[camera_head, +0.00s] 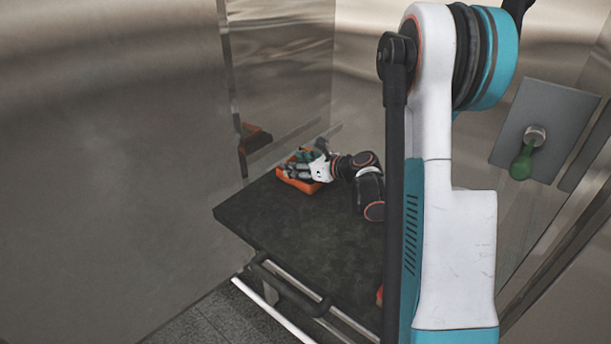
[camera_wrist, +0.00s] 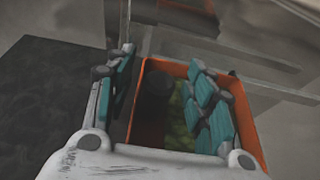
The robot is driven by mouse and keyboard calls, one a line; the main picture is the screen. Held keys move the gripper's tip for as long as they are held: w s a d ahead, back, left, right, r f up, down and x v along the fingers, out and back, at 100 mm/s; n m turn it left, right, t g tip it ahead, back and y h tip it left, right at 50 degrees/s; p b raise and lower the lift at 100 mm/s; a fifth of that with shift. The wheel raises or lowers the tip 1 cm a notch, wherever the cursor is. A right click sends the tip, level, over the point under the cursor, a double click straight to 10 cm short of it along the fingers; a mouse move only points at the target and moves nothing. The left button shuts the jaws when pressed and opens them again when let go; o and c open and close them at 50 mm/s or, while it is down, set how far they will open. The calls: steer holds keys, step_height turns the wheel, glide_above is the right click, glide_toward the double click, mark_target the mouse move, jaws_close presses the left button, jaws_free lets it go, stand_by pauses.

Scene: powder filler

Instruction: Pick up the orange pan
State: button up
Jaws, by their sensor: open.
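The orange pan (camera_head: 301,184) sits at the far left corner of the dark tabletop in the head view. In the wrist view the pan (camera_wrist: 241,112) shows as an open orange box with greenish stuff and a dark round shape inside. My gripper (camera_head: 301,158) is over the pan. Its teal-padded fingers (camera_wrist: 160,92) are spread wide in the wrist view. The left finger is outside the pan's left wall, and the right finger appears over or inside the pan's right part. Whether either finger touches the pan cannot be told. My gripper hides part of the pan.
The dark tabletop (camera_head: 290,235) is mostly bare, with a rail (camera_head: 290,290) along its front. Shiny metal walls stand close behind the pan and reflect it. A small orange-red thing (camera_head: 379,297) shows beside my arm.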

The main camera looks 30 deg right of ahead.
steer(key=shift+w+f, duration=0.1)
steer(key=shift+w, duration=0.1)
steer(key=shift+c, duration=0.3)
jaws_close()
steer(key=shift+r, duration=0.2)
